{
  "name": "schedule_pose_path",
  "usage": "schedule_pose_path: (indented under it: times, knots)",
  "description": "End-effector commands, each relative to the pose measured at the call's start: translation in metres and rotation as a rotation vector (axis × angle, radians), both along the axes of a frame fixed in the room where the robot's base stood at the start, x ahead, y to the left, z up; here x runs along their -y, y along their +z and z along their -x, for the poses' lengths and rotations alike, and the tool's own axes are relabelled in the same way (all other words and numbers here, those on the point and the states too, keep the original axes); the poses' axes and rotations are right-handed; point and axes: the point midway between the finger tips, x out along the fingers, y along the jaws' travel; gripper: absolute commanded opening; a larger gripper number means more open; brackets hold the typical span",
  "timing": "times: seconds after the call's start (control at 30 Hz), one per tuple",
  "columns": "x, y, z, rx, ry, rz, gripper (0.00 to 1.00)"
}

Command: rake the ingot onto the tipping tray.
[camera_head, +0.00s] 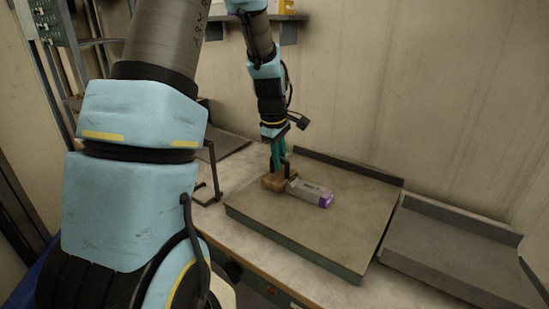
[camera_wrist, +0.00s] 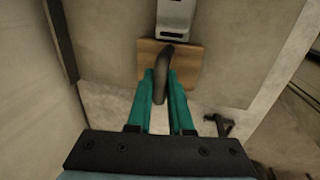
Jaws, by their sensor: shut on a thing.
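The ingot (camera_head: 306,191) is a grey block with a purple end, lying on a broad raised slab (camera_head: 330,230) with a low back wall. Part of it shows at the top of the wrist view (camera_wrist: 175,18). My gripper (camera_head: 278,155) has teal fingers, which are shut on the dark curved handle of the rake (camera_wrist: 166,65). The rake's brown block head (camera_head: 274,182) is down at the slab, at the ingot's left end. I cannot tell whether they touch. A grey low-walled tray (camera_head: 455,255) is at the right; which surface is the tipping tray is unclear.
A dark flat tray (camera_head: 228,143) lies behind at the left, with a thin black bracket (camera_head: 211,178) near it. The wall is close behind the slab. The slab is bare to the right of the ingot, and the right tray is empty where visible.

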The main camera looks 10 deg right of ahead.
Motion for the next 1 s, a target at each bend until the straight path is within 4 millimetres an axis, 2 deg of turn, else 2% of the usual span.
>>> schedule_pose_path:
  times: [1.0]
  knots:
    - [0.058, 0.000, 0.054, -0.001, -0.004, 0.001, 0.00]
